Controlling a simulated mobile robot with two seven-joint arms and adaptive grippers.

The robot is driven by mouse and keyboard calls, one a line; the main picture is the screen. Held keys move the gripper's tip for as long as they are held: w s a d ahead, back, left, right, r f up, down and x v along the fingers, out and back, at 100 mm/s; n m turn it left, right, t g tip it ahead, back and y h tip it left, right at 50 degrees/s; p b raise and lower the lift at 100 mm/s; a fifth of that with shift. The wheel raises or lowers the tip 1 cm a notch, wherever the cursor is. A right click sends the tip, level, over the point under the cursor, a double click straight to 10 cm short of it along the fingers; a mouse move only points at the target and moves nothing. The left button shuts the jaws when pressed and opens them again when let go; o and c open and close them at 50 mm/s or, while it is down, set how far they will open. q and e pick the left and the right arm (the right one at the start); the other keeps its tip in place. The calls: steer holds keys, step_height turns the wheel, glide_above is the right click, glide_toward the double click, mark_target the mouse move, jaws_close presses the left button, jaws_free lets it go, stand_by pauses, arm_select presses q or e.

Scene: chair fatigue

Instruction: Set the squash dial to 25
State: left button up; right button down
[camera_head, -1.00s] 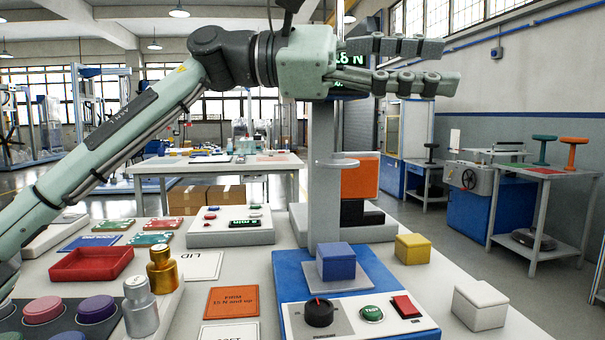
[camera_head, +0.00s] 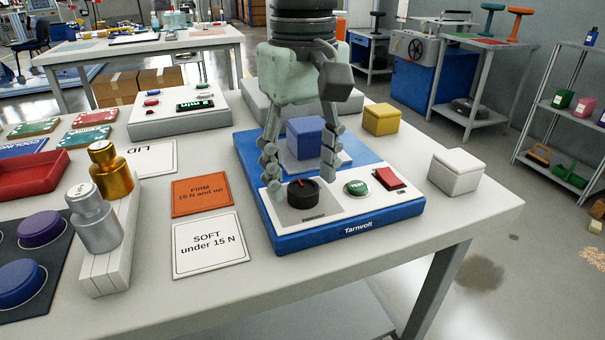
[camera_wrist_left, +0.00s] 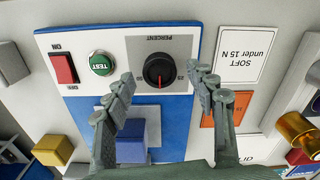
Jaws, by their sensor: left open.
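The squash dial is a round black knob (camera_head: 303,192) with a red pointer, on the white panel of the blue Tarnvoll machine (camera_head: 350,230). My right gripper is not in view.
A green TEST button (camera_head: 357,188) and a red switch (camera_head: 389,177) sit right of the dial. A blue cube (camera_head: 305,138) stands behind it. Yellow (camera_head: 382,119) and white (camera_head: 456,171) cubes stand to the right. FIRM (camera_head: 202,196) and SOFT (camera_head: 210,244) cards lie left.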

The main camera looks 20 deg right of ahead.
arm_select(q)
steer(key=shift+f, duration=0.55)
steer(key=shift+c, duration=0.2)
steer(key=c, duration=1.1)
